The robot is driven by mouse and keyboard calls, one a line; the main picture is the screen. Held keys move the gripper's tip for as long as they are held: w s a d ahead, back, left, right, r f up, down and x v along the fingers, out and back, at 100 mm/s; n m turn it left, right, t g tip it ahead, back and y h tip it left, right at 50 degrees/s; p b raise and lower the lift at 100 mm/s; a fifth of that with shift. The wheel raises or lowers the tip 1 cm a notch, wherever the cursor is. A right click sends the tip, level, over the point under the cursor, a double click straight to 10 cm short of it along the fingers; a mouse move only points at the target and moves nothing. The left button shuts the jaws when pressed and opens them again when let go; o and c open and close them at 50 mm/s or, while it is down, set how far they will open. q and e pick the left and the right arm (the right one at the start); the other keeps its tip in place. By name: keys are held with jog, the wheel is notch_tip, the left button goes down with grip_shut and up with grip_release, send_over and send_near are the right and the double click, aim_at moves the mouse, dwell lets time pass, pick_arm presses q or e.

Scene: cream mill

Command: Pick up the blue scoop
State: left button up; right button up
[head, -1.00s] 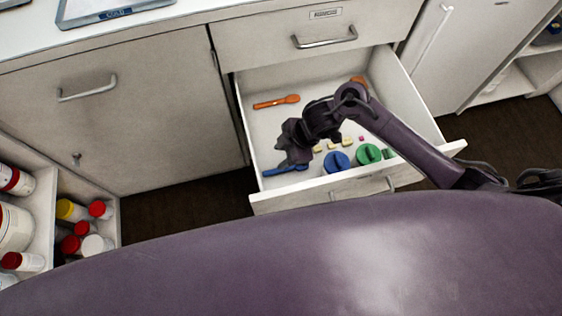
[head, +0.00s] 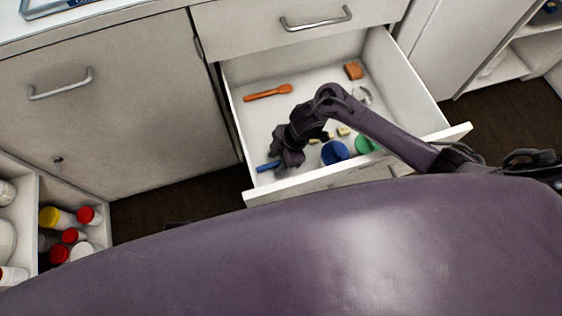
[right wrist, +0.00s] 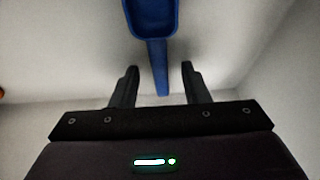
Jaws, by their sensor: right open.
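The blue scoop lies in the open drawer near its front left corner. In the head view only part of the blue scoop (head: 267,166) shows; my right gripper (head: 279,161) covers the rest. In the right wrist view the scoop's bowl is at the top and its blue handle (right wrist: 158,68) points down between the two fingers. My right gripper (right wrist: 158,82) is open, with one finger on each side of the handle end and a gap on both sides. My left gripper is not in view.
The open drawer (head: 375,174) also holds an orange scoop (head: 268,92), an orange block (head: 353,71), a blue round item (head: 334,152), a green round item (head: 365,145) and small yellow pieces (head: 343,131). Its walls stand close around my right gripper. Bottles with coloured caps stand at lower left.

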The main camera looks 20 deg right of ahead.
aim_at(278, 162)
grip_shut()
jog(key=shift+r, duration=0.15)
